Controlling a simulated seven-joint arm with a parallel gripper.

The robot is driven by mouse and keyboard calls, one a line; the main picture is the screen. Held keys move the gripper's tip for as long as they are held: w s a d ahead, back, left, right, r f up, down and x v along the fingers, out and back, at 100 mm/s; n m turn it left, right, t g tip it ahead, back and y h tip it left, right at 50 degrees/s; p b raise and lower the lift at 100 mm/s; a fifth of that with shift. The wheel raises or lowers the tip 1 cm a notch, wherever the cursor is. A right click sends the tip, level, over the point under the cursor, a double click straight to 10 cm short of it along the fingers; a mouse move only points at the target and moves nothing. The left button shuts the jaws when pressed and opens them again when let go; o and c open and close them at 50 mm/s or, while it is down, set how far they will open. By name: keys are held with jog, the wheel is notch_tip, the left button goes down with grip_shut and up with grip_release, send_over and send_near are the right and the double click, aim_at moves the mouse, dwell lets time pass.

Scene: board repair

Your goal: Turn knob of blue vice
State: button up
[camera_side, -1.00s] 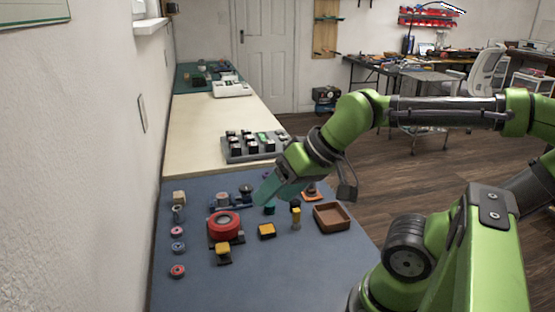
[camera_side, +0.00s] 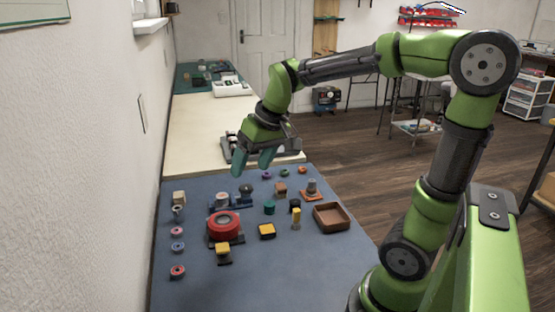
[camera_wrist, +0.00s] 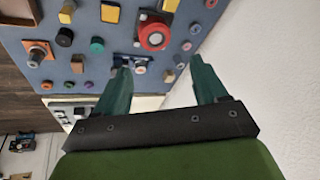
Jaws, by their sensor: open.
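The blue vice (camera_side: 221,201) stands on the blue mat behind the red roll. A grey round piece sits on it, and a dark round knob-like part (camera_side: 246,189) shows at its right. In the wrist view the vice (camera_wrist: 130,62) is small, near the tip of the left finger and partly hidden by it. My gripper (camera_side: 252,163) is open and empty. It hangs above the far edge of the mat, behind and above the vice, with fingers pointing down. In the wrist view the open fingers (camera_wrist: 160,66) have a clear gap between them.
A red roll on a dark holder (camera_side: 224,224) stands in front of the vice. A brown tray (camera_side: 346,225) and a yellow block (camera_side: 267,231) lie to the right. Several small rings line the left side. The mat's front is clear.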

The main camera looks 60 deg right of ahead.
jog(key=w+d+f+n+g, duration=0.2)
jog(key=w+d+n, duration=0.2)
jog(key=w+d, duration=0.5)
jog(key=n+g, duration=0.2)
jog(key=n, duration=0.9)
send_over(247, 186)
jog(key=f, duration=0.1)
jog(key=shift+h, duration=0.3)
notch_tip(247, 186, down, 16)
jog(key=shift+f, duration=0.1)
jog(key=shift+c, duration=0.2)
jog(key=c, duration=1)
